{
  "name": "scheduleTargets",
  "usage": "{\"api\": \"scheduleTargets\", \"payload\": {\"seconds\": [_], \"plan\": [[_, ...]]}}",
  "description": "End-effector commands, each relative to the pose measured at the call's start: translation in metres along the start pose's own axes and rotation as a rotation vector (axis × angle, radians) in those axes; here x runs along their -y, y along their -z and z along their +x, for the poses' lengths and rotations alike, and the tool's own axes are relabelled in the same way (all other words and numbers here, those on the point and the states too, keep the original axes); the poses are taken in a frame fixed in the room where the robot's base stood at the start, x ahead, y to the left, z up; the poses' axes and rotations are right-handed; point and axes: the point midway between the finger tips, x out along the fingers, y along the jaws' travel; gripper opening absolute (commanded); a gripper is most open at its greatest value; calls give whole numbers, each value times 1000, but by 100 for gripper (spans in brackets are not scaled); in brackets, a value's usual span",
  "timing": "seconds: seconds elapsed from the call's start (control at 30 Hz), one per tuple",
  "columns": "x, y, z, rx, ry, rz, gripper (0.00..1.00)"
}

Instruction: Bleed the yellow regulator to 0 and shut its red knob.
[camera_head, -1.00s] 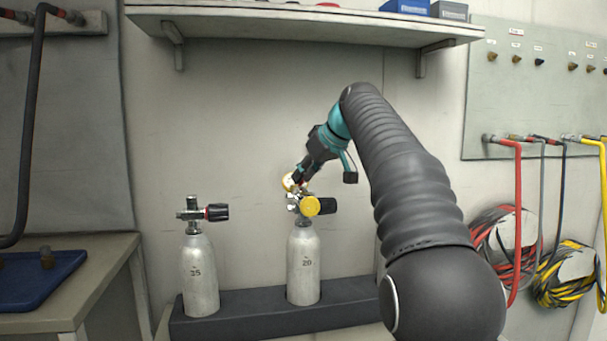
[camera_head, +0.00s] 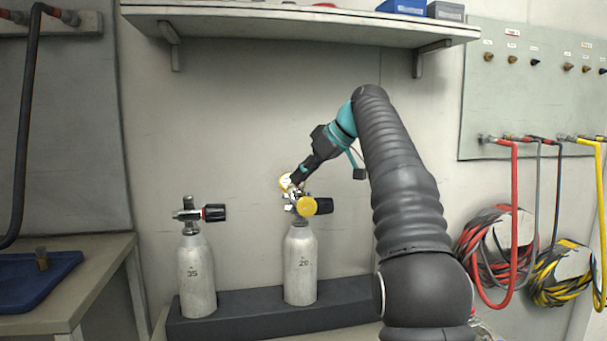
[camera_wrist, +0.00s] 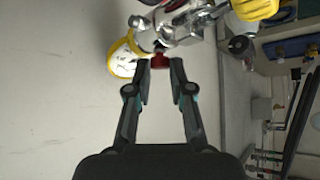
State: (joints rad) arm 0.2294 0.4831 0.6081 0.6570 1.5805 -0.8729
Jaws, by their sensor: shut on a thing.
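The yellow regulator (camera_head: 307,206) sits on top of the grey cylinder marked 20 (camera_head: 300,265). Its yellow-rimmed gauge (camera_head: 285,181) is at the upper left of the valve. The gauge also shows in the wrist view (camera_wrist: 123,58), seen at a slant, and I cannot read its needle. The small red knob (camera_wrist: 160,62) is on the metal body between my fingertips. My gripper (camera_wrist: 161,72) is shut on this knob, with one finger on each side. In the head view my gripper (camera_head: 297,180) reaches the regulator from the upper right and hides the knob.
A second cylinder (camera_head: 196,275) with a dark valve handle stands to the left in the same dark rack (camera_head: 245,313). A shelf (camera_head: 300,25) hangs above. Coiled red and yellow hoses (camera_head: 560,272) hang at the right. The wall left of the regulator is clear.

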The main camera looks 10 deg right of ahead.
Motion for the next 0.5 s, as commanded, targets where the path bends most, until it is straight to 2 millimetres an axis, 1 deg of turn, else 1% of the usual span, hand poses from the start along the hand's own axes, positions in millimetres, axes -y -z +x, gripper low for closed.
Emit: {"api": "scheduleTargets", "payload": {"seconds": [0.07,0.1,0.2,0.5], "plan": [[0,0,0,0,0,0,0],[0,0,0,0,0,0,24],[0,0,0,0,0,0,47],[0,0,0,0,0,1,47]]}}
